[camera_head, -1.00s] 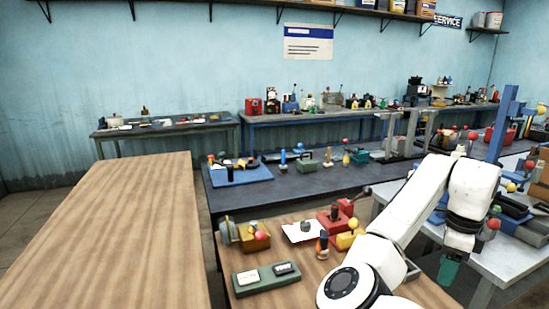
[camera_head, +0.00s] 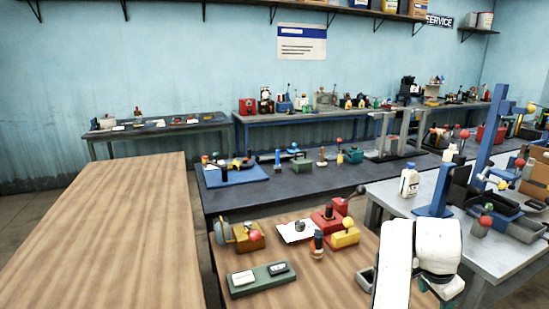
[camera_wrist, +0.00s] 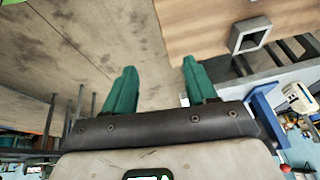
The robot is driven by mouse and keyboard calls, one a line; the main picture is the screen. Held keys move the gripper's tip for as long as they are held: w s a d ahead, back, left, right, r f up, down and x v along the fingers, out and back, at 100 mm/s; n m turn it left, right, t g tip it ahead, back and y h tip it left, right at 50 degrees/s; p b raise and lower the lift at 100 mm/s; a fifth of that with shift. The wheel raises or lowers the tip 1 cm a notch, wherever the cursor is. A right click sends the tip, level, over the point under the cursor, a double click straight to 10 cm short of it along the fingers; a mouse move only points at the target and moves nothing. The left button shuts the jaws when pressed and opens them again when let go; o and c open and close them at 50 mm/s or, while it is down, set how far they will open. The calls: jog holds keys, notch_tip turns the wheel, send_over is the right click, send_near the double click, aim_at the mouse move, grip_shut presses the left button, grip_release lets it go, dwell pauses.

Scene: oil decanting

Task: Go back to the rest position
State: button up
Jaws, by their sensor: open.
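My gripper (camera_wrist: 157,88) shows in the wrist view with its two green fingers apart and nothing between them. Below the fingers there is bare floor. In the head view my white arm is folded low at the bottom right, and only a bit of a green finger (camera_head: 449,303) shows at the frame's lower edge. A white bottle (camera_head: 409,181) stands upright on the grey table at the right, apart from my gripper. It also shows in the wrist view (camera_wrist: 297,97).
A small grey open container (camera_head: 367,279) sits on the near wooden table's right edge, left of my arm; the wrist view shows it too (camera_wrist: 250,36). Red and yellow devices (camera_head: 336,222) and a green tray (camera_head: 262,279) share that table. The left wooden table (camera_head: 110,235) is bare.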

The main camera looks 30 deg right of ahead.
jog(key=s+a+f+n+y, duration=0.1)
jog(key=s+a+f+n, duration=0.2)
jog(key=a, duration=0.7)
jog(key=s+a+f+n+t+y, duration=0.1)
jog(key=s+a+f+n+y, duration=0.1)
jog(key=a+f+n, duration=0.6)
jog(key=s+a+f+n+y, duration=0.1)
jog(key=s+a+f+n, duration=0.4)
jog(key=a+n, duration=0.5)
jog(key=shift+a+f, duration=0.6)
jog(key=shift+a, duration=0.4)
jog(key=shift+o, duration=0.3)
